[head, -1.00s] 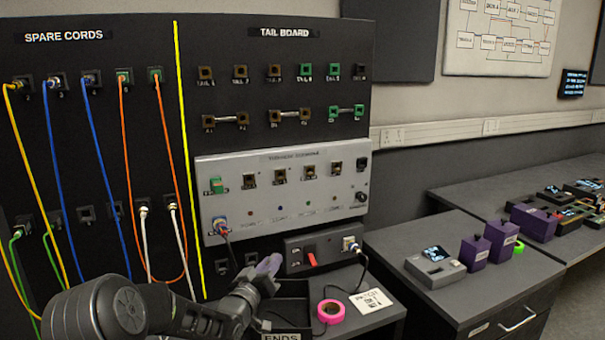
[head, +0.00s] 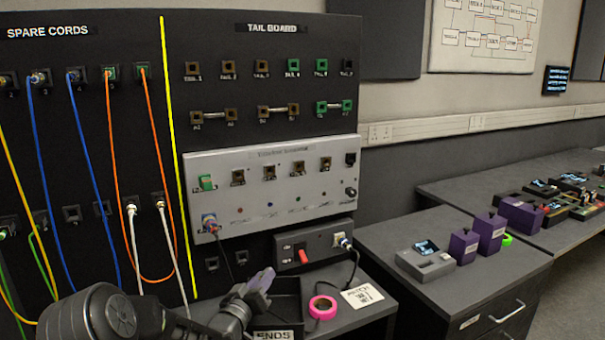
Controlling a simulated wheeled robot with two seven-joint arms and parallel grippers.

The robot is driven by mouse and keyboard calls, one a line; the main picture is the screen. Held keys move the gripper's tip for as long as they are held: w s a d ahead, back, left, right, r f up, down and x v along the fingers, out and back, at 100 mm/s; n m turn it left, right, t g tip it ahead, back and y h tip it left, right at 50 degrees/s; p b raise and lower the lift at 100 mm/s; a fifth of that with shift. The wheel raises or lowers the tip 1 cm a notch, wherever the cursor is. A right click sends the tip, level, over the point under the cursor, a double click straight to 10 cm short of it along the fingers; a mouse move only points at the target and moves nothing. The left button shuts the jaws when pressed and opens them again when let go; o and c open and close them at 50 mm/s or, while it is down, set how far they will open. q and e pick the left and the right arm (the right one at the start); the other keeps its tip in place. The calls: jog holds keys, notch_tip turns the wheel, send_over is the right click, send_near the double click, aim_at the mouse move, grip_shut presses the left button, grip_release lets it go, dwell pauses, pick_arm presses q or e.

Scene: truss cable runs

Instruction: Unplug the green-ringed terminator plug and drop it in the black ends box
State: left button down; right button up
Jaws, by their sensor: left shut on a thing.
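My left gripper (head: 264,280), with lavender fingertips, reaches in from the lower left and is over the black ends box (head: 289,310). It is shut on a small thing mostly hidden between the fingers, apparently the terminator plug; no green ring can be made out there. The box stands on the low desk below the board, its ENDS label at the bottom edge of the view. The grey panel (head: 285,205) has a green fitting (head: 206,183) at its upper left; whether this is only a socket is too small to tell. My right gripper is not in view.
A pink tape ring (head: 322,308) and a white card (head: 362,295) lie right of the box. A small black unit (head: 312,245) with a red switch and a cable is above. Coloured cords hang on the left. A grey device (head: 426,262) and purple blocks are on the right desk.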

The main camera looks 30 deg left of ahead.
pick_arm(q)
jog(key=shift+f, duration=0.9)
jog(key=c, duration=1.2)
grip_release()
jog(key=shift+s+b, duration=0.1)
jog(key=shift+b, duration=0.2)
jog(key=s+d+b, duration=0.1)
jog(key=s, duration=0.6)
jog(key=shift+s+d, duration=0.2)
